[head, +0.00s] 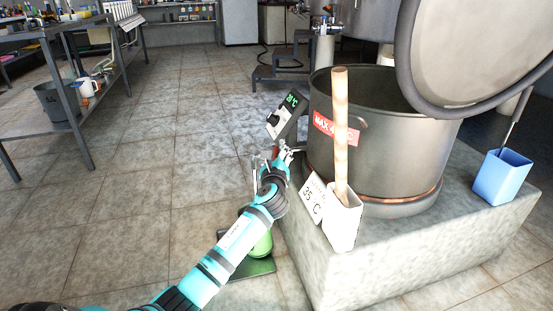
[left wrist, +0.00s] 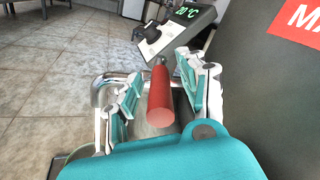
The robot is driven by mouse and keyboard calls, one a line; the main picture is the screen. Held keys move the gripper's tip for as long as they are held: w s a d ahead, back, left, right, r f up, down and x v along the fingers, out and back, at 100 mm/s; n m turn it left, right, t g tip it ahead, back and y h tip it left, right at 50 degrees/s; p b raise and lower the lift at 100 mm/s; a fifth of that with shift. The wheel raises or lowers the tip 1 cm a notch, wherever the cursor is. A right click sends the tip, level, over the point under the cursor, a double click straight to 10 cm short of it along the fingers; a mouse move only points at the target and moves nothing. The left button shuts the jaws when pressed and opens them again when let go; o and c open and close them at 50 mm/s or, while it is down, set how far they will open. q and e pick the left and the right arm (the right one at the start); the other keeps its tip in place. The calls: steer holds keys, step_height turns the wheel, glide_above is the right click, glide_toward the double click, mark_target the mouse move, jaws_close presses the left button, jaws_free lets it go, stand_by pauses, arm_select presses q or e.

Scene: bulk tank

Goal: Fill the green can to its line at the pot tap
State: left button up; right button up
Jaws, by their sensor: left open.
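The green can (head: 263,244) stands on a dark plate (head: 248,268) on the floor beside the stone plinth, partly behind my left arm. Its line and inside cannot be seen. The big grey pot (head: 385,150) stands on the plinth. The tap's red handle (left wrist: 160,97) and bent steel pipe (left wrist: 101,100) show in the left wrist view. My left gripper (head: 272,162) is open at the pot's left side. In the left wrist view its fingers stand on either side of the red handle, and contact cannot be made out. My right gripper is not in view.
A display reading 20 °C (head: 291,100) is by the pot. A white holder (head: 343,222) with a wooden rod, a 35 °C card (head: 312,200) and a blue container (head: 501,177) stand on the plinth (head: 420,250). Tiled floor is clear to the left.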

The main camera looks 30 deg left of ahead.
arm_select(q)
steer(key=shift+w+a, duration=0.2)
steer(key=shift+w, duration=0.15)
steer(key=shift+c, duration=0.4)
jaws_close()
